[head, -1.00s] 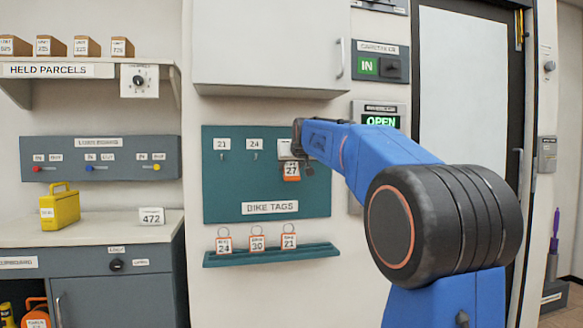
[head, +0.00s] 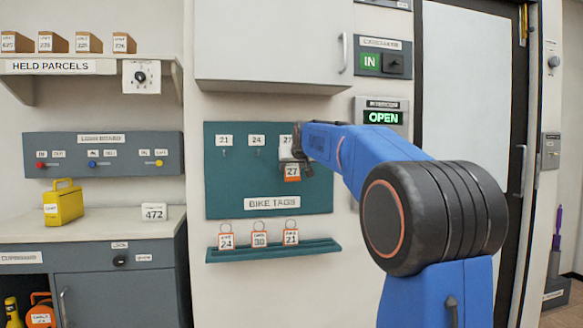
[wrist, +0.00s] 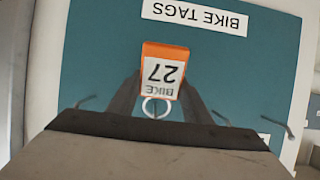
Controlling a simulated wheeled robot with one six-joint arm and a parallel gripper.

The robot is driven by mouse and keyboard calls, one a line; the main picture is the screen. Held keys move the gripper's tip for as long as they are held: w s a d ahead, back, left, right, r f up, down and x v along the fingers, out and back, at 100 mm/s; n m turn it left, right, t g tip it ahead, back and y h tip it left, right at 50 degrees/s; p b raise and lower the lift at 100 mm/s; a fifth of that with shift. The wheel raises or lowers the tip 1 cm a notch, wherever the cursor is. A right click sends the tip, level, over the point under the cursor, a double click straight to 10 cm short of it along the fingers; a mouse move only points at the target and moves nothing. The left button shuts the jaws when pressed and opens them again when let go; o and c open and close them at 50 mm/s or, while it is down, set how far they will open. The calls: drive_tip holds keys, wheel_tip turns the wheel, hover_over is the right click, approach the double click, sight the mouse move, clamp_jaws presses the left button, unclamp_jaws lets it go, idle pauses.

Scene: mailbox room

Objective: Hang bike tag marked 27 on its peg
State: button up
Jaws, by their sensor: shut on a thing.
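The bike tag marked 27 (head: 292,173) is orange and white and hangs below my gripper (head: 297,149) in front of the teal bike tags board (head: 230,185). In the wrist view the tag (wrist: 162,75) appears upside down, its metal ring (wrist: 156,107) between the two dark fingers (wrist: 155,100). My gripper is shut on the tag, near the ring. The label 27 (head: 287,140) on the board shows partly just above my gripper. The peg under it is hidden by my gripper, so I cannot tell whether the ring is around it.
Pegs under labels 21 (head: 224,140) and 24 (head: 257,140) look bare. A teal ledge (head: 273,251) below holds tags 24 (head: 226,240), 30 (head: 259,238) and 21 (head: 291,236). A white cabinet (head: 270,45) overhangs the board. A counter (head: 90,225) stands at left.

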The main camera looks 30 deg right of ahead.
idle(0.4)
drive_tip(key=o, duration=1.1)
drive_tip(key=shift+o, duration=0.2)
drive_tip(key=v, duration=1.7)
drive_tip(key=s+a+f+n+g+y, duration=0.1)
drive_tip(key=s+a+f, duration=0.5)
drive_tip(key=s+f, duration=0.6)
drive_tip(key=s+a+f+n+g+y, duration=0.1)
drive_tip(key=s+a+f+g, duration=0.3)
drive_tip(key=s+f, duration=0.9)
drive_tip(key=s+a+f+n+g+y, duration=0.1)
drive_tip(key=s+a+f, duration=0.7)
drive_tip(key=f, duration=1.4)
drive_tip(key=s+g, duration=0.1)
drive_tip(key=s, duration=0.3)
drive_tip(key=shift+s+f+g+y, duration=0.15)
drive_tip(key=shift+s+g+y, duration=0.15)
drive_tip(key=shift+s+g, duration=0.1)
